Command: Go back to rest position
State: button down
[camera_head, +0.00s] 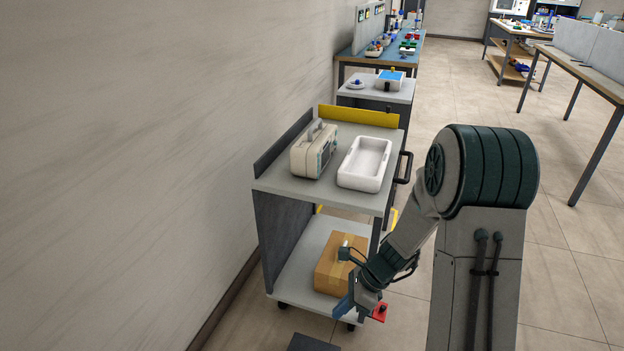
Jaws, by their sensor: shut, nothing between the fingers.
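My gripper (362,304) is in the lower middle of the head view, at the end of my grey and dark green arm. It is shut and empty. It hangs low in front of the cart's (285,183) lower shelf, overlapping the shelf's near right corner in the picture. Small blue and red parts show at its end. I cannot tell its exact distance from the shelf. A brown cardboard box (330,276) lies on the lower shelf, partly hidden behind my gripper and wrist.
On the cart's top stand a beige monitor (303,155) with a handle and an empty white tray (364,163). A wall runs along the left. Behind are another cart with a blue and white box (390,79) and a blue workbench (352,59). Open floor lies to the right.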

jog(key=s+d+r+n+t+h+p, duration=0.1)
jog(key=s+r+n+p, duration=0.3)
jog(key=r, duration=0.9)
jog(key=s+d+r+n+t+h+p, duration=0.1)
jog(key=s+d+r+n+h+p, duration=0.2)
jog(key=r+n+p, duration=0.4)
jog(key=s+d+r+n+t+h+p, duration=0.2)
jog(key=s+d+r+n+p, duration=0.2)
jog(key=r, duration=1.5)
jog(key=s+n+p, duration=0.2)
jog(key=s+n, duration=0.1)
jog(key=n, duration=0.1)
jog(key=shift+r+n+h, duration=0.15)
jog(key=shift+n+h, duration=0.15)
jog(key=shift+n, duration=0.1)
jog(key=shift+w, duration=0.1)
